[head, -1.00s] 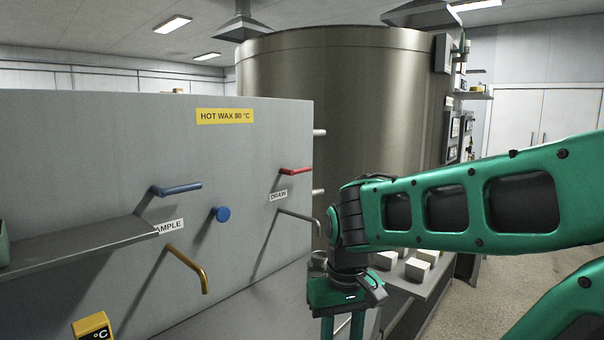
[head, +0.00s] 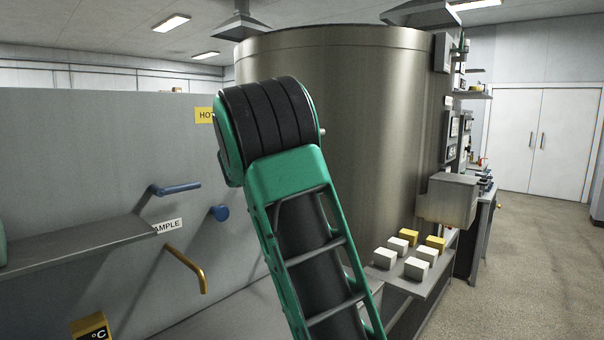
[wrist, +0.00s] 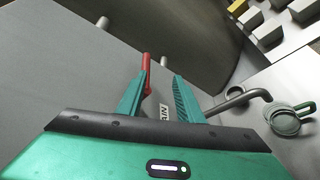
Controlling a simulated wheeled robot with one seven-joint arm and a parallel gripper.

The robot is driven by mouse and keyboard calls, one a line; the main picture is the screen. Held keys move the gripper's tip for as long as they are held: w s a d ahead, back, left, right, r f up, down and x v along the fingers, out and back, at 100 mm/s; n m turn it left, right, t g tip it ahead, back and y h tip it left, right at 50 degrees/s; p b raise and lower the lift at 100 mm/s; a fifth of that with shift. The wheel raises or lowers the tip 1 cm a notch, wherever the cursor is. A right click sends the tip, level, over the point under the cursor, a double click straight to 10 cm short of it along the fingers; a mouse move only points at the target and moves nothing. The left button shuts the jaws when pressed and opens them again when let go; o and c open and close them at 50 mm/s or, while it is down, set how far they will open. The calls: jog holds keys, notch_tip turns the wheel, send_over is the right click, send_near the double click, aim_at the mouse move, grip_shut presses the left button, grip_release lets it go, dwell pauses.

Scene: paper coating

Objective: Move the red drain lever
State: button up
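The red drain lever (wrist: 146,72) shows in the wrist view, on the grey panel, just at the inner edge of the left finger, which covers part of it. I cannot tell whether they touch. My gripper (wrist: 161,92) is open, with its green fingers apart and pointing at the panel. The "DRAIN" label (wrist: 164,113) is partly visible between the fingers. In the head view my arm hides the red lever, the label and the gripper.
A grey drain spout (wrist: 238,99) sticks out right of the fingers. In the head view, a blue lever (head: 175,188), a blue knob (head: 219,213) and a yellow spout (head: 188,268) are on the panel. Pale and yellow blocks (head: 417,268) sit on a shelf by the tank.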

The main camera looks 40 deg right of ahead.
jog(key=shift+n+t+h, duration=0.3)
jog(key=shift+n, duration=0.1)
jog(key=x, duration=0.3)
jog(key=w+r+x, duration=0.1)
jog(key=x, duration=0.6)
jog(key=shift+w+d+r, duration=0.25)
jog(key=shift+w+r, duration=0.05)
jog(key=shift+w, duration=0.1)
jog(key=shift+c, duration=0.2)
